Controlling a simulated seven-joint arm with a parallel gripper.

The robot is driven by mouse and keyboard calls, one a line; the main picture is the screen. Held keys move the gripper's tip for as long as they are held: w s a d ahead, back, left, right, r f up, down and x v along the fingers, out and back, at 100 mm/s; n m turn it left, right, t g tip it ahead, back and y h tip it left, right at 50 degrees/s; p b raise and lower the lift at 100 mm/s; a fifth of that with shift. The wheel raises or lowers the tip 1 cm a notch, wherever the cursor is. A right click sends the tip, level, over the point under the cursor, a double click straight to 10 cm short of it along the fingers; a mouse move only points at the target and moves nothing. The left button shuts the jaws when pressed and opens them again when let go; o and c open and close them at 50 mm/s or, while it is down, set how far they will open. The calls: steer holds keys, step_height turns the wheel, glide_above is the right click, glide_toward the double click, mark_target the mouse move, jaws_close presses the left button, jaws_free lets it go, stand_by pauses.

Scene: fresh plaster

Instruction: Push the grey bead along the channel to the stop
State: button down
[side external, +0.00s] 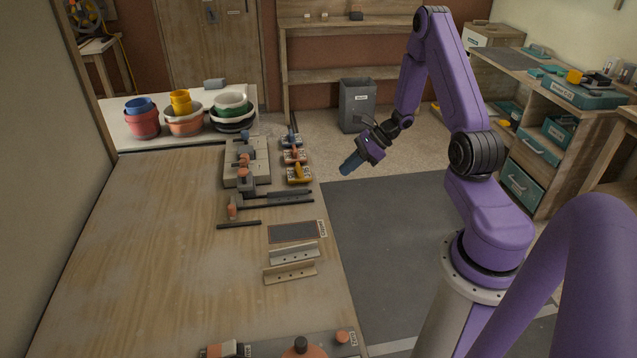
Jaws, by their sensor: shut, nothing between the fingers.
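My gripper (352,163) has blue fingers and is shut and empty. It hangs in the air to the right of the wooden workbench (150,255), pointing down and left, apart from everything on the bench. Two short angled strips with holes, a pale one (293,254) and a tan one (290,273), lie near the bench's right edge.
Long dark tools (275,198), a pale block (247,162) with orange and blue parts, and small orange and yellow pieces (298,173) crowd the bench's back right. Another dark board (300,343) with orange items is cut off at the front. The bench's left half is clear.

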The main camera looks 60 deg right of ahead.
mark_target(294, 190)
steer(key=shift+w+a+f, duration=0.75)
steer(key=shift+w+a, duration=0.25)
steer(key=shift+a, duration=0.05)
steer(key=shift+w+a+f, duration=0.8)
steer(key=shift+w+a, duration=0.2)
steer(key=shift+w, duration=0.05)
steer(key=shift+w+a+f, duration=0.75)
steer(key=shift+w+a, duration=0.25)
steer(key=shift+a, duration=0.05)
steer(key=w+a, duration=0.5)
